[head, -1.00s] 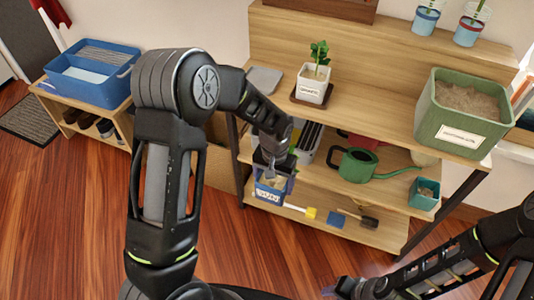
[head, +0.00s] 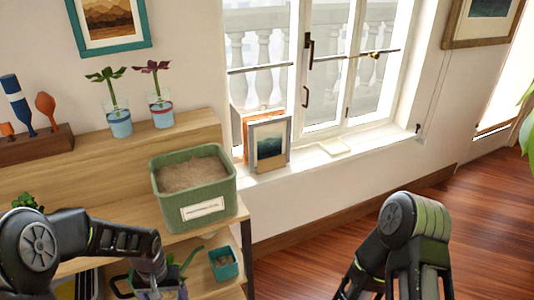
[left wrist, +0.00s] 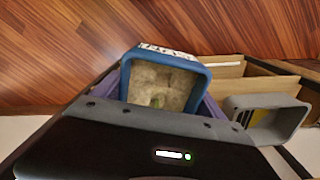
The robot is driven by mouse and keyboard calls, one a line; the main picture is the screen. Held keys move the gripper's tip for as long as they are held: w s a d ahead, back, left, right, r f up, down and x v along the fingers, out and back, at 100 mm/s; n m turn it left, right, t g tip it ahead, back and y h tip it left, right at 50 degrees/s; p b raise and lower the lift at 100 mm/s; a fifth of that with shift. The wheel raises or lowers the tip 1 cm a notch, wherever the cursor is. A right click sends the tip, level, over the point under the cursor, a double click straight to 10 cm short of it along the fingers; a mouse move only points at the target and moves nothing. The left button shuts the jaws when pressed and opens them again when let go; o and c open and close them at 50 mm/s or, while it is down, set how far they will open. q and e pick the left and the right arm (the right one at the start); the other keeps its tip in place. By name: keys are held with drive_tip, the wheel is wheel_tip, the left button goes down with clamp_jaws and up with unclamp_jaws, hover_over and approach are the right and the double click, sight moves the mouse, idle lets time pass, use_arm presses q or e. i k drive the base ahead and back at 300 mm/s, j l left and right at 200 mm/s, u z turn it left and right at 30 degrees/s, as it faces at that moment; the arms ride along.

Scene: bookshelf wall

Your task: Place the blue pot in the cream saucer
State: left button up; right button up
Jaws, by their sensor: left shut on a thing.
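The blue pot (left wrist: 163,82) is square with a blue rim, a white label, pale soil and a small green sprout. In the left wrist view it sits between the purplish fingers of my left gripper (head: 158,281), which is shut on it. In the head view this gripper is low at the bottom edge, in front of the shelf, and the pot is mostly cut off. A flat, square cream piece (head: 335,147), which looks like the cream saucer, lies empty on the windowsill, far to the right of the gripper. My right arm shows at lower right; its gripper is out of view.
A large green planter of soil (head: 192,187) stands on the shelf top between my left gripper and the sill. A framed picture (head: 269,144) leans beside the cream piece. A teal pot (head: 223,263) stands lower on the shelf. The floor right of the shelf is clear.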

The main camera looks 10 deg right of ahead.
sight(335, 148)
drive_tip(key=i+l+z, duration=0.25)
drive_tip(key=l+z, duration=0.15)
drive_tip(key=i+l+z, duration=0.25)
drive_tip(key=z, duration=0.2)
drive_tip(key=i+l+z, duration=0.25)
drive_tip(key=z, duration=0.15)
drive_tip(key=i+l+z, duration=0.1)
drive_tip(key=i+z, duration=0.35)
drive_tip(key=i+l+u, duration=0.15)
drive_tip(key=i+u, duration=0.25)
drive_tip(key=i, duration=0.2)
drive_tip(key=i+l+u, duration=0.4)
drive_tip(key=i, duration=0.15)
drive_tip(key=i+l+u, duration=0.8)
drive_tip(key=i+l, duration=0.15)
drive_tip(key=l, duration=0.2)
drive_tip(key=i+j, duration=0.4)
